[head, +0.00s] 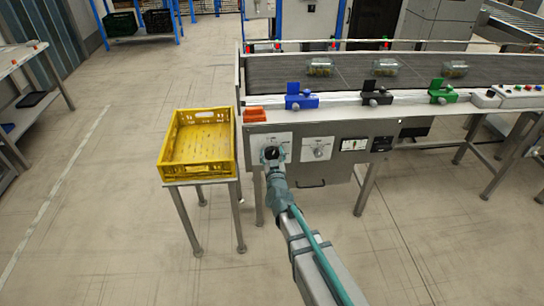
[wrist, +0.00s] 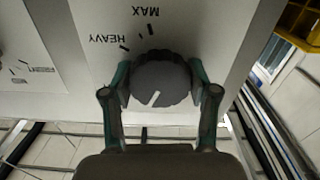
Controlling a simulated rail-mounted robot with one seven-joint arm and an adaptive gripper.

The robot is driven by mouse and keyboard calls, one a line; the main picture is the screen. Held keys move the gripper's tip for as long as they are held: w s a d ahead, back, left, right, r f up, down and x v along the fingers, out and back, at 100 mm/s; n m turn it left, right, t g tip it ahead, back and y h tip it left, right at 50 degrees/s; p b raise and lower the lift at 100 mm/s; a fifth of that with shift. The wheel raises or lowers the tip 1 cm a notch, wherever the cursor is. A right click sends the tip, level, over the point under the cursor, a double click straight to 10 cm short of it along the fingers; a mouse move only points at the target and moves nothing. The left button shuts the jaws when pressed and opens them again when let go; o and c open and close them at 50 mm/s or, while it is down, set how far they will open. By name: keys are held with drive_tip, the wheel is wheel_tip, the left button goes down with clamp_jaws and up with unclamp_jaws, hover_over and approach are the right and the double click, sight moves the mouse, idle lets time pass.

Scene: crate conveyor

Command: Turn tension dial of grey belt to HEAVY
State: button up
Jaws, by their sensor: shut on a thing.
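The dark round tension dial (wrist: 160,80) sits on a white plate on the front of the grey belt (head: 285,72). In the wrist view the plate's lettering is upside down, with HEAVY (wrist: 104,38) to the dial's upper left and MAX (wrist: 140,12) above it. The dial's white mark (wrist: 155,98) lies on its lower part in the picture, apart from the HEAVY tick. My gripper (wrist: 160,85) is shut on the dial, one finger on each side. In the head view my gripper (head: 272,156) largely covers this dial.
A second dial (head: 318,152) is on a plate to the right. A yellow crate (head: 198,174) stands on a small table to the left. Blue (head: 301,101), black (head: 376,97) and green (head: 442,96) clamp-like parts line the belt's front edge. Several jars lie on the belt.

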drive_tip(key=m+b, duration=0.3)
drive_tip(key=m, duration=0.2)
drive_tip(key=shift+f, duration=0.15)
drive_tip(key=m+b, duration=0.2)
drive_tip(key=m, duration=0.3)
drive_tip(key=m+b, duration=0.3)
drive_tip(key=m, duration=0.2)
drive_tip(key=shift+m+b, duration=0.8)
drive_tip(key=shift+m, duration=1.4)
drive_tip(key=o, duration=1.2)
